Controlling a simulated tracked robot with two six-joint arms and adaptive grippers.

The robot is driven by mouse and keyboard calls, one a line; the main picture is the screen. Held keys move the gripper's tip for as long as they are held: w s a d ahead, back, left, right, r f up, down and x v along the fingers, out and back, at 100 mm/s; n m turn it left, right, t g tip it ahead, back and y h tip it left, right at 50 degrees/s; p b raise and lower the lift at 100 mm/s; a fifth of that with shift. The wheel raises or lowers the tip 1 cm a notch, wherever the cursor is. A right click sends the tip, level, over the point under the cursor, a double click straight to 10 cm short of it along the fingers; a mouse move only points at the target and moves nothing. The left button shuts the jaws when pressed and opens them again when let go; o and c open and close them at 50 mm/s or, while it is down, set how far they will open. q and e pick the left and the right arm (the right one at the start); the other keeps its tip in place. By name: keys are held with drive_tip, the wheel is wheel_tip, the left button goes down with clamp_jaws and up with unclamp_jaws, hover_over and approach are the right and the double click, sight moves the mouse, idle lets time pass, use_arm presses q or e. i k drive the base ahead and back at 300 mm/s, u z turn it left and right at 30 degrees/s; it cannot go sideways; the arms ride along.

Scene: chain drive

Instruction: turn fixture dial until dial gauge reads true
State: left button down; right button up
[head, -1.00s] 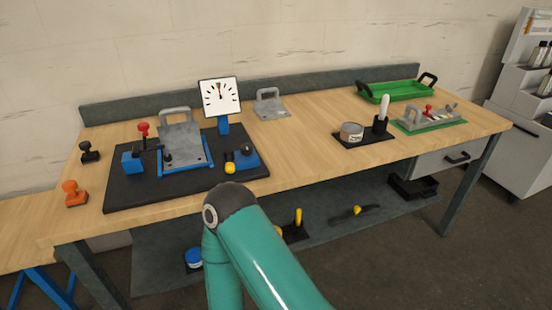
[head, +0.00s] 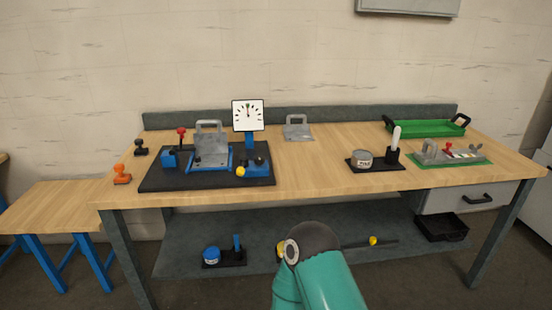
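The dial gauge (head: 248,115) is a white square face on a blue post at the back of a black fixture base (head: 205,181). Its needle points about straight up. A grey metal plate with a handle (head: 211,147) stands in a blue frame on the base. A dark round knob (head: 259,161), which may be the fixture dial, sits on a blue block at the base's right, with a yellow knob (head: 241,171) beside it. A red-topped lever (head: 181,133) is on the left. A teal arm link of mine shows at the bottom; neither gripper is in view.
An orange stamp-like knob (head: 122,175) and a black one (head: 141,147) stand left of the base. A second handled plate (head: 298,128), a tin (head: 361,158) and a green tray (head: 425,128) are farther right. Bench (head: 310,166) between base and tin is clear.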

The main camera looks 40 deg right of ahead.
sight(259, 160)
drive_tip(key=z, duration=0.6)
drive_tip(key=i, duration=1)
drive_tip(key=z, duration=0.05)
